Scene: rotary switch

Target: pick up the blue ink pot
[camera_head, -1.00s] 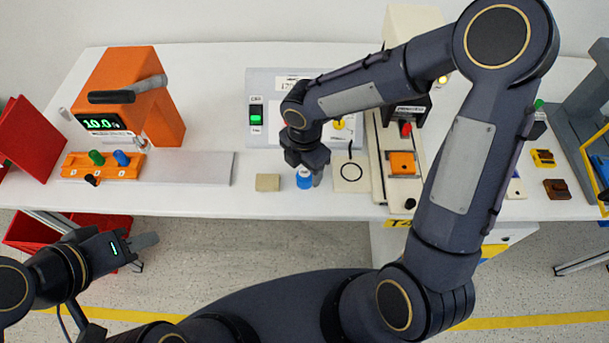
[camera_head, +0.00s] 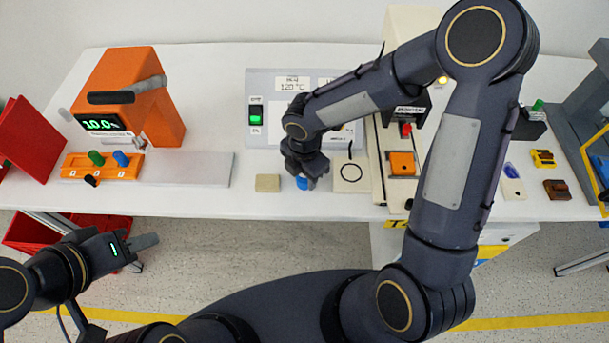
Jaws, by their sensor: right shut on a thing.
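The blue ink pot (camera_head: 301,184) stands near the front edge of the white table, mostly hidden under my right gripper. My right gripper (camera_head: 304,178) points down over it and is shut on it; the fingers are largely hidden by the wrist. I cannot tell whether the pot is clear of the table. My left gripper (camera_head: 147,242) is out in front of the table's edge at the left, away from the pot. Its fingers look close together, but the gap between them does not show clearly.
A tan block (camera_head: 267,183) lies just left of the pot, and a pale square plate with a black ring (camera_head: 351,174) just right. An orange machine (camera_head: 135,95) stands at the left. A panel with a green-lit switch (camera_head: 255,115) lies behind. A metal strip (camera_head: 190,170) lies left.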

